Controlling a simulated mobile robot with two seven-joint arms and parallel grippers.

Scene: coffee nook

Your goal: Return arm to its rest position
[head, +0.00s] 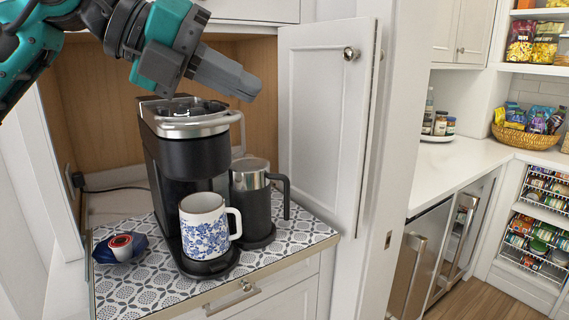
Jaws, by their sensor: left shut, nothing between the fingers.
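My left arm comes in from the upper left. My left gripper (252,88) is shut and empty, above the coffee machine, with its fingers pointing right and slightly down. The black and silver coffee machine (180,160) stands on the patterned counter. Its silver handle and dark top part lie below the gripper, and a gap seems to show between them. A white mug with blue flowers (203,228) stands upright on the machine's drip tray, its handle to the right. My right gripper is not in view.
A black frother jug (252,205) stands right of the machine. A blue dish (108,252) with a red-topped pod (121,246) is at the left. An open cabinet door (325,125) stands close to the right. Side walls enclose the nook. A basket of snacks (527,134) is far right.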

